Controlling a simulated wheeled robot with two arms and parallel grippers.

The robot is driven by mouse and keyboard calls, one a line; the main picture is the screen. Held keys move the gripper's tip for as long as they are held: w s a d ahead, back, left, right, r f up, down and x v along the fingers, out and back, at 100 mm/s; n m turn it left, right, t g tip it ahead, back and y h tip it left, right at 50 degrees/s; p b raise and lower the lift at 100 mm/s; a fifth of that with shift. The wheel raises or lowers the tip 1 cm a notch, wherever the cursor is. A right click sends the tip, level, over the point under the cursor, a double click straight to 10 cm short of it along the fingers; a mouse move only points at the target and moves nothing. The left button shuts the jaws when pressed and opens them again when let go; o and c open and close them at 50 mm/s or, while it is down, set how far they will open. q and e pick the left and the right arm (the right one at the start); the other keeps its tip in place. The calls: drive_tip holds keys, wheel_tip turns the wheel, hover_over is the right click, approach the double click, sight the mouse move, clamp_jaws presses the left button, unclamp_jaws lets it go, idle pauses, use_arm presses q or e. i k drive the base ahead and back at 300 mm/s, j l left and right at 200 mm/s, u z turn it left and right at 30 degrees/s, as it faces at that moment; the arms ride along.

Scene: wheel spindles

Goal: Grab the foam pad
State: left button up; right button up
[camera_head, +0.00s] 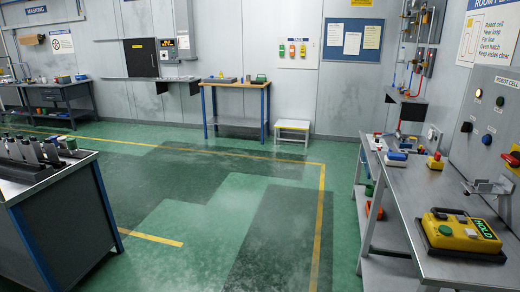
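I cannot pick out a foam pad with certainty. A yellow device with a green HOLD display (462,233) sits on a dark flat base on the right bench. A small blue and white item (396,158) and a yellow block with a red top (435,161) lie farther back on that bench. Their details are too small to tell. Neither of my grippers is in view.
The grey right bench (408,190) runs along the right wall. A dark cabinet (68,235) with a rack of spindles (35,152) stands at the left. A blue-legged table (237,85) and a white step stool (292,124) stand at the back wall. The green floor between is clear.

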sight(392, 159)
drive_tip(key=i+j, duration=0.1)
drive_tip(key=i, duration=0.6)
drive_tip(key=i+j, duration=0.1)
drive_tip(key=i, duration=0.6)
